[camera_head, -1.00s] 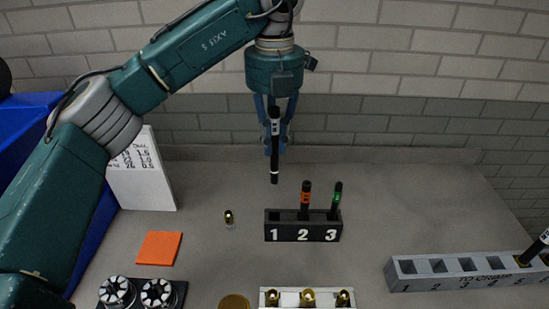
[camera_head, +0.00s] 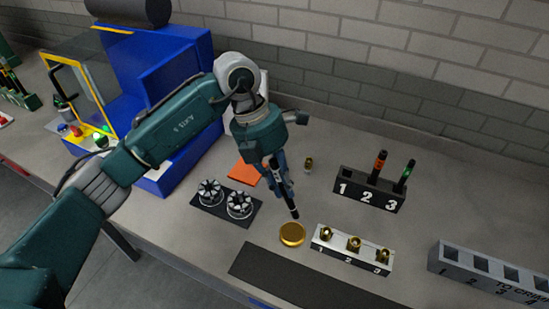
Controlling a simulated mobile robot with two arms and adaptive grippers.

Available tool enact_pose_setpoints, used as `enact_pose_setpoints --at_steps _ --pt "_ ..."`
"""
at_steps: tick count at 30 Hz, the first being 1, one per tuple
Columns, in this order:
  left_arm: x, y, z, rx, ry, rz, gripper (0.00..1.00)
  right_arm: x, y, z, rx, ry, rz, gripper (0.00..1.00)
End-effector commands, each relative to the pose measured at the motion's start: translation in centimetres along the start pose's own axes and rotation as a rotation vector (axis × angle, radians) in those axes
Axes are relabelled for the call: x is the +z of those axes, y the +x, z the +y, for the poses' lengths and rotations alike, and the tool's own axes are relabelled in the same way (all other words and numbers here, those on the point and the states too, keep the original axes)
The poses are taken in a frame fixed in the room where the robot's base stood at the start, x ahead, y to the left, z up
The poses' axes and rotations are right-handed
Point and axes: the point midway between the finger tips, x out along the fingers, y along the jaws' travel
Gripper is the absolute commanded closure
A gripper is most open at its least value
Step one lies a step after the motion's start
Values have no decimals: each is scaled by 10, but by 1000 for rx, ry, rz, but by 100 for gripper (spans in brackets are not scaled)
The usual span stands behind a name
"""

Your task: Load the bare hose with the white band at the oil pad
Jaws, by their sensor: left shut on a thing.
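My left gripper (camera_head: 282,176) is shut on a black hose (camera_head: 286,199) and holds it tilted, its lower end pointing down. A white band shows near that lower end. The hose tip hangs just above and behind a round gold pad (camera_head: 292,234), which may be the oil pad; I cannot tell if they touch. Slot 1 looks empty. My right gripper is not in view.
A white block (camera_head: 352,250) with brass fittings stands right of the gold pad. Two round black-and-white parts (camera_head: 226,203) lie left of it, near an orange square (camera_head: 245,172). A small brass fitting (camera_head: 308,164) stands behind. A grey slotted rack (camera_head: 490,272) is at right, a blue machine (camera_head: 165,95) at left.

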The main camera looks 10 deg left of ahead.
Motion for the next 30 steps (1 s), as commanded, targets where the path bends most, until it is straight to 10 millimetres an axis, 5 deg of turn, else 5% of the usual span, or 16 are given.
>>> enact_pose_setpoints --at_steps 30 --pt "-9 60 16 -14 11 0 100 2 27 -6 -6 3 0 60"
